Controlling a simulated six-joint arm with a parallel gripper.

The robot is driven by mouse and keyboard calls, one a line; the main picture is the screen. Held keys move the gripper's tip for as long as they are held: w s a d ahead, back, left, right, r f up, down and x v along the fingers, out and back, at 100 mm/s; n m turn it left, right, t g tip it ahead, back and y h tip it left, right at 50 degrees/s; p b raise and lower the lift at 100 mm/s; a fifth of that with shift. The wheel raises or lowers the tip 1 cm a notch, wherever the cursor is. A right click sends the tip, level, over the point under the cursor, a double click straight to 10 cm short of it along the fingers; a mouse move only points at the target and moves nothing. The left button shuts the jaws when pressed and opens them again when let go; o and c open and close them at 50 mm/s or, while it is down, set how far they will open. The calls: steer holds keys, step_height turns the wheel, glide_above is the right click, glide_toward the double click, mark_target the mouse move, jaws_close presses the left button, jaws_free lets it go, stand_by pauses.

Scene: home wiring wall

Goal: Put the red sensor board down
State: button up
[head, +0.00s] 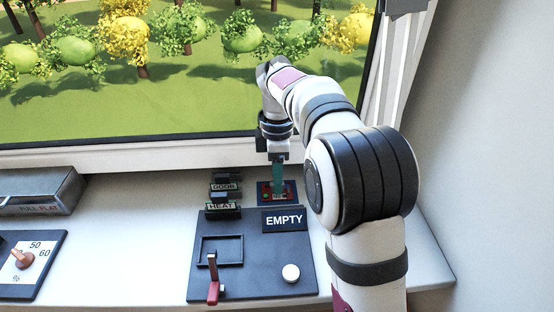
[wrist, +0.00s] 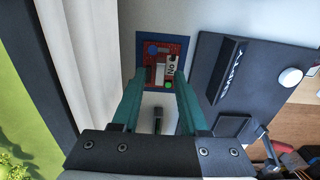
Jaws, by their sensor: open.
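The red sensor board (wrist: 160,50) lies flat on a blue pad (wrist: 142,57) in the wrist view. It has a blue knob, a green dot and a small white label with partly readable letters. In the head view, the red board (head: 267,191) shows small on the blue pad (head: 263,200), partly hidden by my gripper (head: 278,190). In the wrist view, the teal fingers of my gripper (wrist: 159,86) are apart, with their tips at either side of the board's near end. I cannot tell whether they touch it.
A dark panel (head: 255,262) with an EMPTY sign (head: 284,220), a red-handled lever (head: 213,282) and a white knob (head: 290,273) stands in front. Boards labelled DOOR (head: 224,187) and HEAT (head: 221,206) stand left of the pad. The window frame is close behind.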

step_height(320, 180, up, 10)
steer(key=s+d+r+m, duration=0.1)
steer(key=s+d+m, duration=0.1)
steer(key=s+m, duration=0.6)
steer(key=s+f+m, duration=0.4)
steer(key=s+m, duration=0.1)
steer(key=s, duration=0.3)
steer(key=s+f+m+y, duration=0.1)
steer(key=s+f+m, duration=0.2)
steer(key=s+m, duration=0.2)
steer(key=s+d+f+m, duration=0.1)
steer(key=s+f+m, duration=0.3)
steer(key=s, duration=0.7)
steer(key=shift+f+m+y, duration=0.35)
steer(key=shift+m+y, duration=0.05)
steer(key=shift+m, duration=0.4)
